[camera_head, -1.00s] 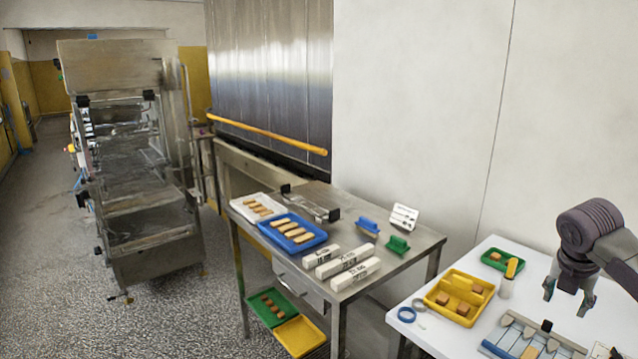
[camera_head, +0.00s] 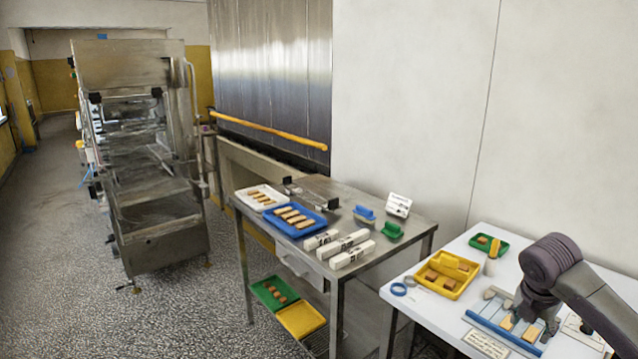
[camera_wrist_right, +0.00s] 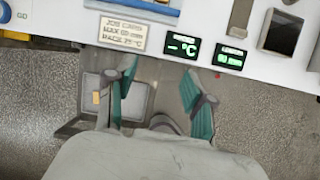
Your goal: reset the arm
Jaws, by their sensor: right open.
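My right gripper (camera_head: 537,322) is in the head view at the lower right, in front of the blue-and-white slotted frame on the white table (camera_head: 456,247). In the right wrist view my right gripper (camera_wrist_right: 159,78) shows two teal fingers spread well apart with nothing between them. Beyond the fingertips there is the table's front edge with a job card (camera_wrist_right: 122,34) and two green-lit displays. My left gripper is in neither view.
On the white table are a yellow tray (camera_head: 428,281) with brown pieces, a green tray (camera_head: 502,243) and blue rings (camera_head: 398,289). A steel table (camera_head: 345,205) with a blue tray (camera_head: 297,230) and white bars stands left of it. A steel machine stands farther left on open floor.

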